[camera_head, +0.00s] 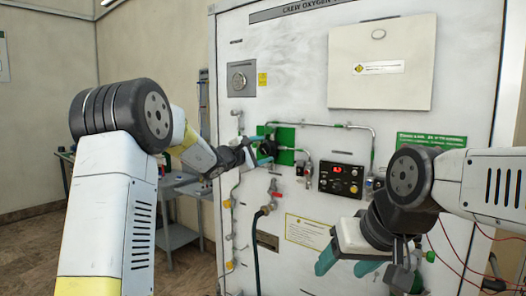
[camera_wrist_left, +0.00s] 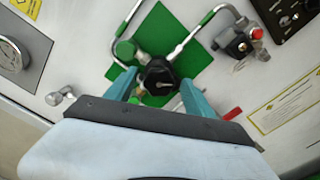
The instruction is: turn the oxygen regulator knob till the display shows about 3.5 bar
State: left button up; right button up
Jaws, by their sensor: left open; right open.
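The oxygen regulator knob is black and round, on a green plate (camera_head: 285,137) of the white panel. In the left wrist view the knob (camera_wrist_left: 159,77) lies between the two teal fingers of my left gripper (camera_wrist_left: 158,85). The fingers are apart, one on each side of it; I cannot tell whether they touch it. In the head view my left gripper (camera_head: 264,150) is at the knob and partly covers it. The display (camera_head: 338,170) is on a black box with red digits, too small to read. My right gripper (camera_head: 352,266) is open and empty, low in front of the panel.
A red-handled valve (camera_head: 275,194) with a dark hose is below the knob. A pipe (camera_head: 325,125) runs right from the green plate. A cover box (camera_head: 382,62) is above, and a grey side table (camera_head: 180,190) stands left of the panel.

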pick_arm(q)
jog(key=v, duration=0.7)
jog(key=shift+s+a, duration=0.2)
jog(key=s+d+f+m+g, duration=0.15)
jog(key=s+m+g, duration=0.3)
jog(key=s, duration=0.75)
jog(key=s+d+f+m+g, duration=0.1)
jog(key=s+d+m+g, duration=0.2)
jog(key=s+m, duration=0.55)
jog(key=s+a+f+m+y, duration=0.2)
jog(key=s+a+f+y, duration=0.2)
jog(key=s, duration=0.5)
jog(key=s+a+f+m+y, duration=0.2)
jog(key=s+a+f+y, duration=0.2)
jog(key=s+a, duration=0.5)
notch_tip(320, 180, down, 2)
jog(key=shift+s+a+f+g, duration=0.2)
jog(key=shift+s+g, duration=0.25)
jog(key=shift+s, duration=0.2)
